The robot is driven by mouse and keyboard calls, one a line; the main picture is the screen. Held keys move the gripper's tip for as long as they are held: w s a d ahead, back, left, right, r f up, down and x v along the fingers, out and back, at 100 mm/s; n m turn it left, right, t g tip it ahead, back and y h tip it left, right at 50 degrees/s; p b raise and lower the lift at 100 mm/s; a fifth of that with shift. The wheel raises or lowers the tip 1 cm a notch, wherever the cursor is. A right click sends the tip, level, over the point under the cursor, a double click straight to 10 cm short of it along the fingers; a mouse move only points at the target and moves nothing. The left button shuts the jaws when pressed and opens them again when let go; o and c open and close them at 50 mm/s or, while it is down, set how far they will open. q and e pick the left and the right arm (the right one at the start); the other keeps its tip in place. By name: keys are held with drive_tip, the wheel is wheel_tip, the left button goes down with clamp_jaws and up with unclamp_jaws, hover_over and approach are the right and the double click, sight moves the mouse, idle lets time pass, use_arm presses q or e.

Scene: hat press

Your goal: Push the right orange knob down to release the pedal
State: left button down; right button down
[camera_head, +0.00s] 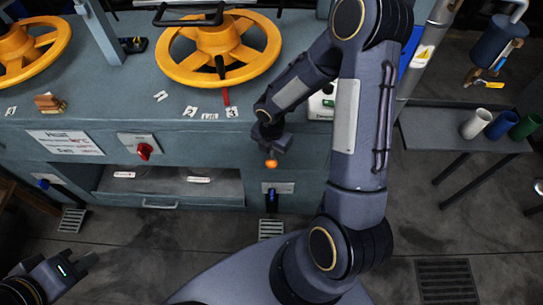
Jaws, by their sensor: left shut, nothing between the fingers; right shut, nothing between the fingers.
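The right orange knob (271,163) shows on the front of the grey-blue press bench, right of centre. My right gripper (279,148) is shut and empty, just above the knob in the picture. I cannot tell whether it touches the knob. A dark blue lever-like part (271,198) sits below the knob on the bench front, and a ribbed metal pedal (271,229) lies near the floor beneath it. My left gripper (88,262) is shut and empty at the lower left, away from the bench.
The press bench (200,155) carries yellow handwheels (218,48) and a red switch (144,151). Another ribbed pedal (72,219) is at the left. A side table (435,135) at the right holds white, blue and green cups (500,124). The floor in front is clear.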

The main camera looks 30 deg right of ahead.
drive_tip(key=shift+f, duration=0.1)
drive_tip(key=shift+f+b, duration=2)
drive_tip(key=shift+f, duration=0.3)
drive_tip(key=shift+r, duration=0.1)
wheel_tip(320, 180, up, 8)
drive_tip(key=p, duration=0.7)
drive_tip(key=shift+r, duration=0.1)
